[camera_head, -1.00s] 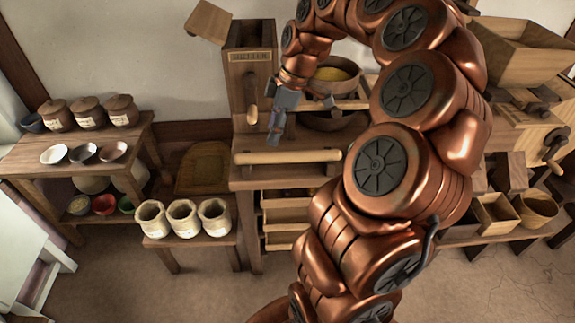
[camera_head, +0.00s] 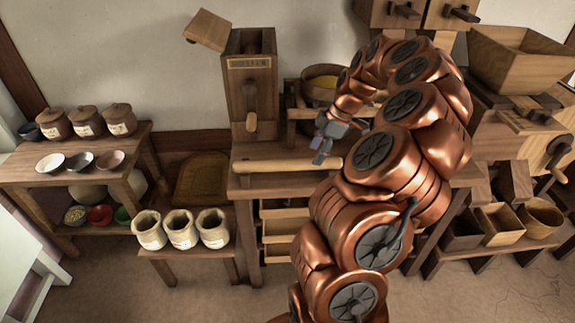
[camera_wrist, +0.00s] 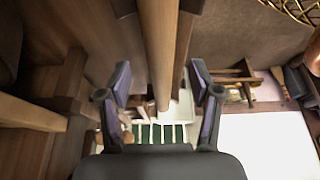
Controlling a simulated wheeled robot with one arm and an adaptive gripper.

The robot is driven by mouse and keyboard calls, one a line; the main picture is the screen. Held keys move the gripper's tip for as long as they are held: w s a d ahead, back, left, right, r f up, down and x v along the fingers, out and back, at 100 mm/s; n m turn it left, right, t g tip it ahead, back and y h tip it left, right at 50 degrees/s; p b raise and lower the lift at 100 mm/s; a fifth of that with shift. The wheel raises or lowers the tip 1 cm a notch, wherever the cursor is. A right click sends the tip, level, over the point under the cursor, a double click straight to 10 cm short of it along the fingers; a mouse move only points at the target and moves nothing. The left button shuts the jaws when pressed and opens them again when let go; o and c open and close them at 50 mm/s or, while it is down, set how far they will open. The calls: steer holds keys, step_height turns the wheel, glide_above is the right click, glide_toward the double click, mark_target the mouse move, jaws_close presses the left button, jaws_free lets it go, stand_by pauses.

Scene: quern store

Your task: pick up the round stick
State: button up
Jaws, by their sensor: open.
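The round stick (camera_head: 275,165) is a pale wooden rod lying along the front of the wooden bench (camera_head: 240,185). In the wrist view the stick (camera_wrist: 158,45) runs from the top edge down to its end, between my two fingers. My gripper (camera_head: 321,152) is above the right part of the stick, with its fingers pointing down. In the wrist view my gripper (camera_wrist: 160,76) is open, with one finger on each side of the stick and visible gaps. Whether the fingertips reach down to the stick's level I cannot tell. My arm hides part of the bench on the right.
Three pale pots (camera_head: 181,230) stand on a low bench at left. A shelf with jars (camera_head: 85,122) is farther left.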

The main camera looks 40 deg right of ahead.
mark_target(312, 160)
steer(key=x, duration=0.4)
steer(key=shift+f, duration=0.15)
jaws_close()
stand_by(0.4)
